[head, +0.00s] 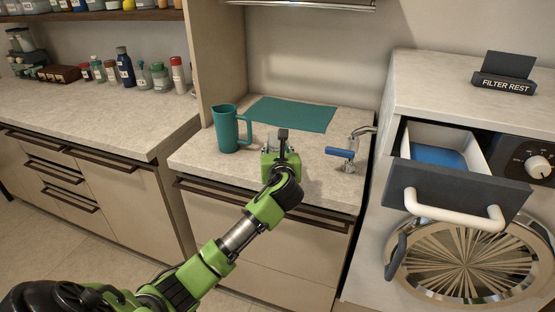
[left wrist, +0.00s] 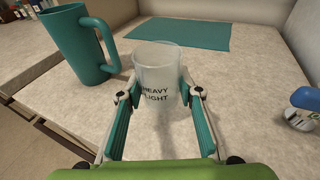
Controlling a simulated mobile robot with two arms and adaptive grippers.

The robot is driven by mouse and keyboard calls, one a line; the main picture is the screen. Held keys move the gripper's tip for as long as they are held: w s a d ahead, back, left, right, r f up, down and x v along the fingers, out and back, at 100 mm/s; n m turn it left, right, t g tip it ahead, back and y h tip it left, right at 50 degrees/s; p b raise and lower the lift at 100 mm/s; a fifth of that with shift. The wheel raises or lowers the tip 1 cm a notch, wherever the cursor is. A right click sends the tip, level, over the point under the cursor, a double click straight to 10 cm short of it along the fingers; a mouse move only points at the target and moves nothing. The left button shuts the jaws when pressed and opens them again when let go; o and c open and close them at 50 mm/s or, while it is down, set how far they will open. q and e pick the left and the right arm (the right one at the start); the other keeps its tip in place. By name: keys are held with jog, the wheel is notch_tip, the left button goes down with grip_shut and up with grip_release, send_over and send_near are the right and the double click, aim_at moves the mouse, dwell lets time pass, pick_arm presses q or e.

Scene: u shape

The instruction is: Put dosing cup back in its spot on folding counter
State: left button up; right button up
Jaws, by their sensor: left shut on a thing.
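The dosing cup (left wrist: 157,68) is a clear cup marked "HEAVY" and "LIGHT", upright in the left wrist view. My left gripper (left wrist: 158,98) is shut on it, with one finger on each side. In the head view my left gripper (head: 281,150) is over the front of the folding counter (head: 215,165) and mostly hides the cup. I cannot tell whether the cup's base touches the counter. A teal mat (head: 292,114) lies flat on the counter behind the cup. My right gripper is not in view.
A teal jug (head: 227,130) stands just left of the cup. A tap with a blue handle (head: 341,153) is to the right. An open drawer (head: 440,185) with a white handle juts out further right. Bottles (head: 125,68) line the left counter.

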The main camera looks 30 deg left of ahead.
pick_arm(q)
jog(key=shift+w+a+f, duration=0.25)
jog(key=shift+w+f, duration=0.1)
jog(key=shift+f, duration=0.15)
jog(key=shift+w+f, duration=0.2)
jog(key=shift+f, duration=1.5)
jog(key=shift+f, duration=0.2)
jog(key=o, duration=1.1)
jog(key=shift+r, duration=0.25)
jog(key=v, duration=1.2)
jog(key=shift+s+f, duration=0.1)
